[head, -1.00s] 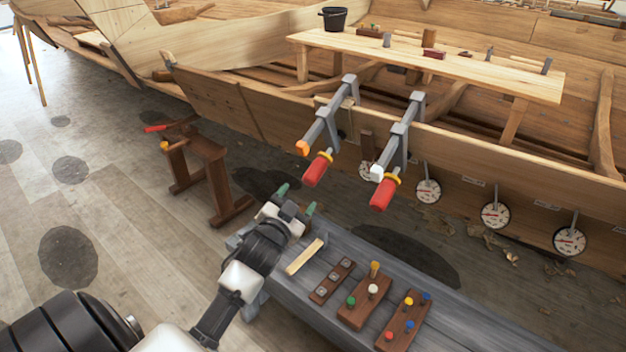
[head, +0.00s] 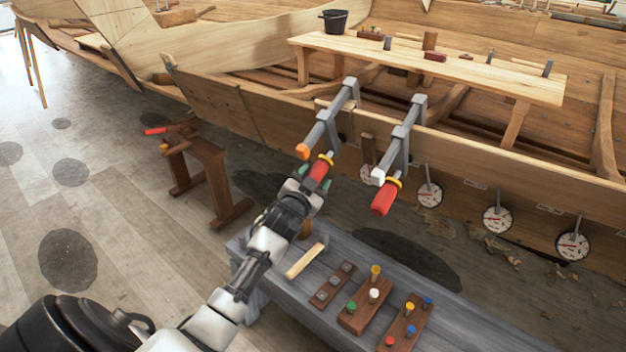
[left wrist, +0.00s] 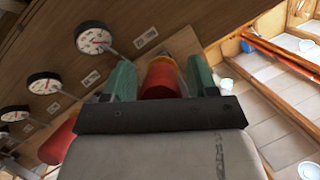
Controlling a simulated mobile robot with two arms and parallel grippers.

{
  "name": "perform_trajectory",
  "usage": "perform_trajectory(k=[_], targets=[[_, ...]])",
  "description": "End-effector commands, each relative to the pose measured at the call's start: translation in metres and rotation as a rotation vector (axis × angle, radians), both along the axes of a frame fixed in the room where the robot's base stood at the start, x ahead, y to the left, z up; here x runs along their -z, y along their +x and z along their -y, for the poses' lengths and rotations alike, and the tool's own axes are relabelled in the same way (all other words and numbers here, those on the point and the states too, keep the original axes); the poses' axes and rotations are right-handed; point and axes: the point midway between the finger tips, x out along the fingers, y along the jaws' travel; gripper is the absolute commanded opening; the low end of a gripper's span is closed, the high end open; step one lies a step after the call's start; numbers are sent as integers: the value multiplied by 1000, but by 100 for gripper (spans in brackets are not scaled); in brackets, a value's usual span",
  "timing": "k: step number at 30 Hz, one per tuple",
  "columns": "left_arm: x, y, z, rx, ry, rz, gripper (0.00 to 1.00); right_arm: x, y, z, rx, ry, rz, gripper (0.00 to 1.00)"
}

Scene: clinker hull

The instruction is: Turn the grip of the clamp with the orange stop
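The clamp with the orange stop (head: 303,151) hangs on the hull's plank edge, left of a second clamp. Its red grip (head: 319,170) has a yellow collar at the upper end. My left gripper (head: 314,178) is at this grip, one green finger on either side. In the left wrist view the red grip (left wrist: 160,80) lies between the fingers, with narrow gaps that look clear of it, so the gripper appears open around it. The second clamp has a white stop (head: 377,176) and its own red grip (head: 384,198). My right gripper is not in view.
A grey bench (head: 420,300) below holds peg blocks and a wooden strip (head: 305,261). A brown trestle (head: 205,170) stands at left. Round dials (head: 497,219) hang along the hull to the right. A plank table (head: 450,68) with small items is inside the hull.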

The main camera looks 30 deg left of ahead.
Motion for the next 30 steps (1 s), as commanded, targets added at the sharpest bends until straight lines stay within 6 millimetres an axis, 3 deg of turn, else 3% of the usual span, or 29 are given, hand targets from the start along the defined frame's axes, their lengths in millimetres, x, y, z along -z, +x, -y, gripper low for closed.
perform_trajectory(k=[1,8,20,30], targets=[[0,0,0,0,0,0,50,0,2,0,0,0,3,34],[0,0,0,0,0,0,16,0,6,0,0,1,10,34],[2,0,0,-31,75,0,16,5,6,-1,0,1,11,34],[2,0,-1,-129,317,0,16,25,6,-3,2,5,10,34]])
